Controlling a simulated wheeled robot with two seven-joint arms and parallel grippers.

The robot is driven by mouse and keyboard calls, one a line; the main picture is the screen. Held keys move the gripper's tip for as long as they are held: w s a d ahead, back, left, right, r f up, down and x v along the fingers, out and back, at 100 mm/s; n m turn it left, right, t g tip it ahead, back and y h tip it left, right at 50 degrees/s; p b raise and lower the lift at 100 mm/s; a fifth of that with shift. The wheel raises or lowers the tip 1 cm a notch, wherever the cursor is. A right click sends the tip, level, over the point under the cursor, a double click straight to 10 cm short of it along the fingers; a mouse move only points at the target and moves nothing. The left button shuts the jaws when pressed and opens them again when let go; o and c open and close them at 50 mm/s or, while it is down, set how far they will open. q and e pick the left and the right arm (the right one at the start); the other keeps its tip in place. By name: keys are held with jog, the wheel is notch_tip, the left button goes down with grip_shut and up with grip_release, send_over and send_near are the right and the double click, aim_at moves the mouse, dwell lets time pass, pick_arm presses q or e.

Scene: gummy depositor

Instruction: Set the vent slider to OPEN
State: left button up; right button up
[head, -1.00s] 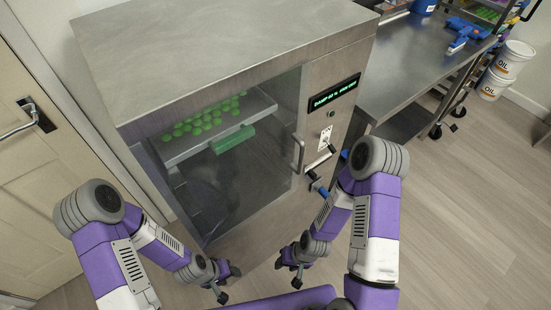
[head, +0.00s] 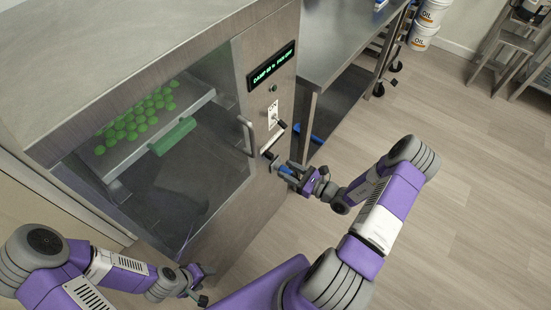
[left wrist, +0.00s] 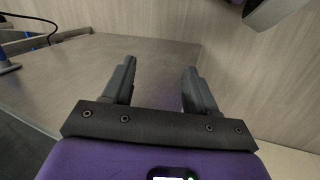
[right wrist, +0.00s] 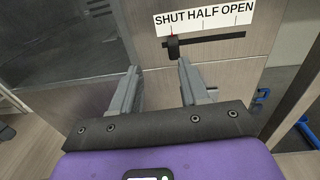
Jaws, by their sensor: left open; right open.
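The vent slider shows in the right wrist view as a dark knob (right wrist: 173,47) at the left end of a dark slot (right wrist: 215,41), under the word SHUT. A white label (right wrist: 204,18) above the slot reads SHUT, HALF, OPEN from left to right. My right gripper (right wrist: 158,67) is open, with its fingertips just below the knob and apart from it in the picture. In the head view my right gripper (head: 284,172) is at the cabinet's front right, and I cannot make out the slider there. My left gripper (head: 201,286) is open and empty, low before the cabinet; it also shows in the left wrist view (left wrist: 157,75).
The steel cabinet (head: 150,45) has a glass door with a handle (head: 247,135), and a tray (head: 185,110) of green gummies inside. A green-lettered display (head: 271,66) and a lever (head: 273,139) sit above my right gripper. A steel table (head: 345,45) stands right.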

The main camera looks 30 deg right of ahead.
aim_at(273, 156)
jog(key=shift+m+t+h, duration=0.3)
jog(key=shift+m+h, duration=0.1)
jog(key=shift+h, duration=0.1)
jog(key=x, duration=0.2)
jog(key=d+b+x, duration=0.1)
jog(key=x, duration=0.4)
jog(key=shift+w+d+r+b, duration=0.15)
jog(key=shift+w+d+b, duration=0.05)
jog(key=shift+w+b, duration=0.2)
grip_shut()
